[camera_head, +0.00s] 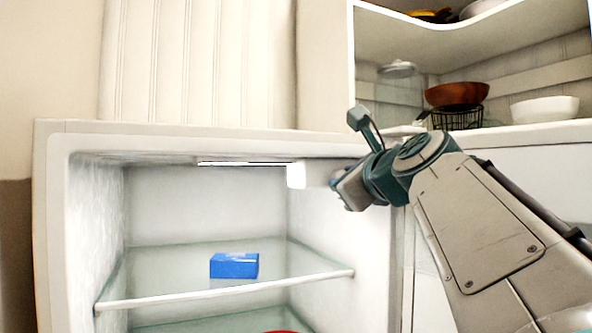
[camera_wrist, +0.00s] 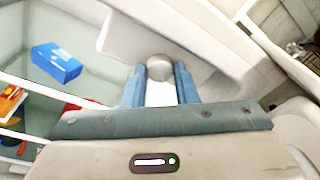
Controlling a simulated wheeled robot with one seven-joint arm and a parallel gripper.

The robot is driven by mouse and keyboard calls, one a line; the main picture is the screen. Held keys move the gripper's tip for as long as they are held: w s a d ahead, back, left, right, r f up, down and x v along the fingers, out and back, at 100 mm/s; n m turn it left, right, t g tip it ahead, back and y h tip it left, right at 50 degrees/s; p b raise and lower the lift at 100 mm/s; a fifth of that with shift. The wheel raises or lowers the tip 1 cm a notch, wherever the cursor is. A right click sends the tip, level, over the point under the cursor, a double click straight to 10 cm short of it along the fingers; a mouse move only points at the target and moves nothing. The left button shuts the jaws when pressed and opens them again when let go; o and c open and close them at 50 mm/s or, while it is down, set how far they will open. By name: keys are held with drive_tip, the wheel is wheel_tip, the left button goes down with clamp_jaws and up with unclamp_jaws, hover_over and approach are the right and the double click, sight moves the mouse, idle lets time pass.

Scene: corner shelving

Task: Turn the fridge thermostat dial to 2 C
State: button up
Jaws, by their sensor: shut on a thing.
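The thermostat dial (camera_wrist: 158,66) shows in the wrist view as a round grey knob between my fingertips. My gripper (camera_wrist: 160,80) is shut on it, with one blue finger on each side. No numbers or pointer can be read on the dial, so its setting cannot be told. In the head view my gripper (camera_head: 338,180) reaches in from the right at the top right of the open fridge (camera_head: 76,140). There it meets a white housing (camera_head: 297,175) under the fridge ceiling, and the dial is hidden.
A blue box (camera_head: 234,266) lies on the glass shelf (camera_head: 170,285), well below my gripper; the wrist view also shows the box (camera_wrist: 57,62). Red and orange items (camera_wrist: 10,103) are lower down. Corner shelves with a brown bowl (camera_head: 456,94) and white bowl (camera_head: 545,110) stand at right.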

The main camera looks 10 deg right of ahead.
drive_tip(key=m, duration=0.4)
drive_tip(key=shift+g, duration=0.3)
drive_tip(key=m, duration=0.4)
drive_tip(key=shift+m+y, duration=0.3)
drive_tip(key=shift+y, duration=0.1)
drive_tip(key=shift+f+g, duration=0.1)
drive_tip(key=shift+g, duration=0.2)
drive_tip(key=o, duration=0.7)
drive_tip(key=b+v, duration=0.3)
drive_tip(key=v, duration=1.1)
drive_tip(key=shift+w+d, duration=0.1)
